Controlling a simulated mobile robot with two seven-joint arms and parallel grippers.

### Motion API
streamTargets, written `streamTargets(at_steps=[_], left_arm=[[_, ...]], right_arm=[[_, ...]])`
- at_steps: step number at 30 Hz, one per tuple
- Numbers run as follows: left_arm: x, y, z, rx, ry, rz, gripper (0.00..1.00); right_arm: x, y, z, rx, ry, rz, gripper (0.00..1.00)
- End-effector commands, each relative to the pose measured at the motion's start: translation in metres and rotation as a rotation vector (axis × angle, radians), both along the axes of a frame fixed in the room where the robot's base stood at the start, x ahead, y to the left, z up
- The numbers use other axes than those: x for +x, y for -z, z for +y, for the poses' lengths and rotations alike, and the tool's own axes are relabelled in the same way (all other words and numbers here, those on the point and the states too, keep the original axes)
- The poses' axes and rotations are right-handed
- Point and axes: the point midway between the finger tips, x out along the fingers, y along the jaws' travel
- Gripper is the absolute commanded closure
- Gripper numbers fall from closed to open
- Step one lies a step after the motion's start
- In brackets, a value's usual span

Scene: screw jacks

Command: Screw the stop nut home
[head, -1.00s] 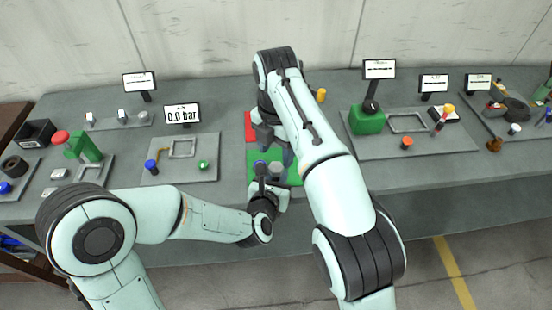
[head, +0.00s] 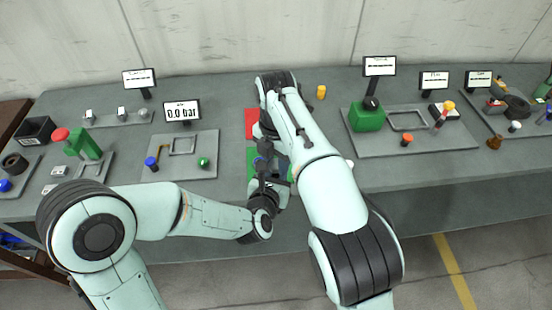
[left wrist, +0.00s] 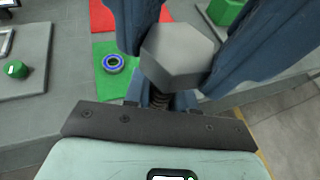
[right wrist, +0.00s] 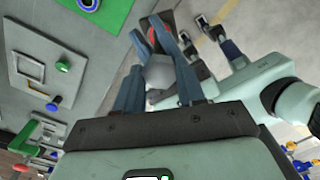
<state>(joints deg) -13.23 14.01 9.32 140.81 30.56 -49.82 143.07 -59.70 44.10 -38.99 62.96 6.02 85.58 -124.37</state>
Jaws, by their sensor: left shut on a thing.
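A grey hexagonal piece (left wrist: 178,55) fills the space between the blue fingers of my left gripper (head: 268,172), which is shut on it. A dark threaded part (left wrist: 158,100) shows behind it, towards the palm. In the right wrist view a grey piece (right wrist: 158,72) lies between the fingers of my right gripper (right wrist: 155,50); whether they touch it I cannot tell. In the head view both grippers meet low over the green pad, partly hidden by my right forearm. A blue ring (left wrist: 113,63) with a dark centre sits on the green pad (left wrist: 108,85).
A red pad (head: 251,122) adjoins the green one. A grey plate (head: 200,145) with a blue knob and green button lies left. Another plate (head: 450,145) with a green block (head: 367,118) lies right. A yellow cylinder (head: 321,92) stands behind my right arm.

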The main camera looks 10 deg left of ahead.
Motion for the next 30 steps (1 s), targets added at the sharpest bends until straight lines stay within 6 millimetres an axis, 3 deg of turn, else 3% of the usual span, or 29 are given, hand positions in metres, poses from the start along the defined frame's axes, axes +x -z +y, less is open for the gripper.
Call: streamTargets(at_steps=[5,16,27,28,30], left_arm=[[0.0011,-0.0034,-0.0009,0.0,0.001,-0.009,1.0],[0.001,-0.0033,-0.0012,-0.001,0.002,-0.009,1.0],[0.0009,-0.0033,-0.0015,0.0,0.004,-0.009,1.0],[0.0009,-0.0033,-0.0015,0.0,0.004,-0.009,1.0],[0.0009,-0.0033,-0.0014,-0.001,0.003,-0.009,1.0]], right_arm=[[0.0004,-0.0005,0.0,0.0,0.032,-0.001,0.98],[0.0003,-0.0004,0.0004,0.002,0.527,-0.002,0.98],[0.0005,-0.0006,0.0005,0.002,0.581,-0.003,0.98],[0.0005,-0.0006,0.0005,0.002,0.581,-0.003,0.52],[0.0004,-0.0006,0.0005,0.001,0.581,-0.003,0.36]])
